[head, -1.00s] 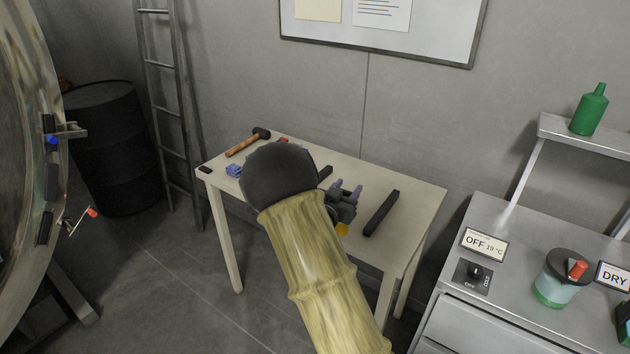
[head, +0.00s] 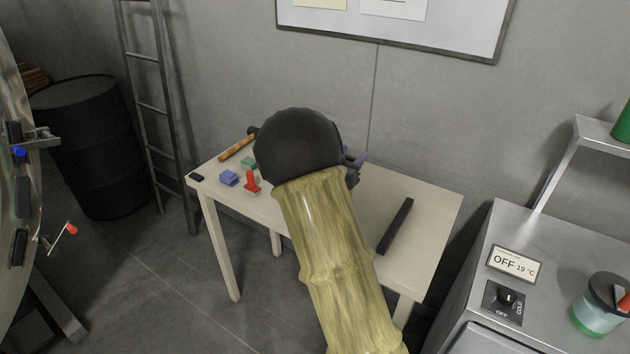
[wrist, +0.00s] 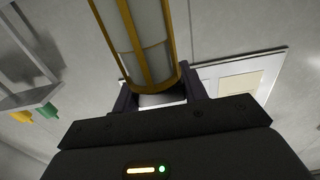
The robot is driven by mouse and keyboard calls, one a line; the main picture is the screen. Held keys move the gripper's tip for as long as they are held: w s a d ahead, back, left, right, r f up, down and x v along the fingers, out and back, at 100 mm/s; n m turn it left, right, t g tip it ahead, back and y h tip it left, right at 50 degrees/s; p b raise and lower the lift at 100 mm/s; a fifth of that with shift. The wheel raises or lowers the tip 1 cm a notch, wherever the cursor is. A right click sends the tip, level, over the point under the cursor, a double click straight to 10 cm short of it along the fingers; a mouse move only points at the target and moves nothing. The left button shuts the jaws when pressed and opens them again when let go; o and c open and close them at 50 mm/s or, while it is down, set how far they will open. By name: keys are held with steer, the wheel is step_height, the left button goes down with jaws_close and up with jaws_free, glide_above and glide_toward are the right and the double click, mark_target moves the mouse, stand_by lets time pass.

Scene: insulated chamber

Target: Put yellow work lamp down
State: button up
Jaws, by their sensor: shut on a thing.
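The yellow work lamp (wrist: 140,45), a pale tube in a yellow cage, fills the upper middle of the wrist view. My gripper (wrist: 160,95) is shut on it near one end. In the head view my gripper (head: 355,165) is mostly hidden behind my arm, over the back of the pale table (head: 435,205). The lamp is hidden there, so I cannot tell whether it touches the tabletop.
A black bar (head: 396,226) lies on the table's right part, with bare tabletop around it. On the left are a hammer (head: 237,148), a blue block (head: 229,178), a red object (head: 252,182) and a green block (head: 249,162). A grey cabinet (head: 540,240) stands right.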

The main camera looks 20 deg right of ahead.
steer(key=shift+w, duration=0.1)
steer(key=shift+r, duration=0.15)
steer(key=shift+f, duration=3.15)
steer(key=shift+f+p, duration=0.3)
steer(key=shift+f, duration=1.6)
steer(key=shift+f, duration=0.2)
steer(key=o, duration=1.3)
